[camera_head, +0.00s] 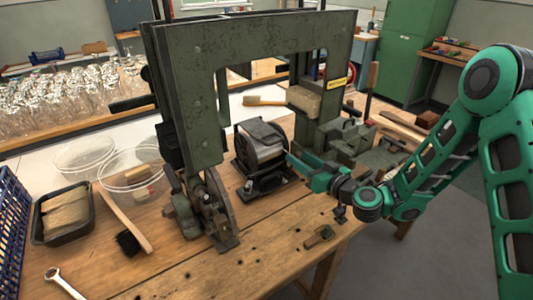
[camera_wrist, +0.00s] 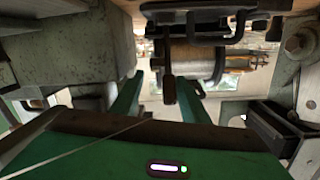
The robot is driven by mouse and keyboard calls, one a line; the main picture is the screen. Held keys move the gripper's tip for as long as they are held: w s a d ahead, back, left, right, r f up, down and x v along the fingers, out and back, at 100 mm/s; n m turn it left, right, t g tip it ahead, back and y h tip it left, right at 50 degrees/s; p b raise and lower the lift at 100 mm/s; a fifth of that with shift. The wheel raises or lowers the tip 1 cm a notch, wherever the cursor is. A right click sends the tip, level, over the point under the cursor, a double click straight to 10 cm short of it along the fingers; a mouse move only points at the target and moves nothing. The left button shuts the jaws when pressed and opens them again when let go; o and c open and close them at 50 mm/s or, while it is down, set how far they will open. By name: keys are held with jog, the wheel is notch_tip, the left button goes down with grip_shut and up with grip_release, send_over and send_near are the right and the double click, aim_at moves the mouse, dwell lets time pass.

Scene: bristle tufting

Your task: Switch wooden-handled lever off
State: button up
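An upright lever with a brown wooden handle (camera_head: 373,77) stands at the right side of the dark green machine (camera_head: 195,95) in the head view. My gripper (camera_head: 303,168) is low in front of the machine's right part, left of and below that handle, and apart from it. In the wrist view my two green fingers (camera_wrist: 157,95) are spread apart. A dark bar with a rounded end (camera_wrist: 170,88) hangs in view between them; I cannot tell whether it is a lever or how near it is. No grip on anything shows.
A dark motor-like unit (camera_head: 261,150) sits close to my gripper's left. The wooden table (camera_head: 170,265) bears a brush (camera_head: 127,225), clear tubs (camera_head: 132,170), a black tray (camera_head: 65,212) and a small wooden-ended piece (camera_head: 318,237). The table's front middle is mostly clear.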

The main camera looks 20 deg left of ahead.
jog(key=shift+w+a+r+n, duration=0.15)
jog(key=shift+a+r+n, duration=0.15)
jog(key=shift+a, duration=0.3)
jog(key=f+v, duration=0.1)
jog(key=v, duration=1)
jog(key=shift+d+r, duration=0.3)
jog(key=shift+d, duration=0.15)
jog(key=shift+w, duration=0.1)
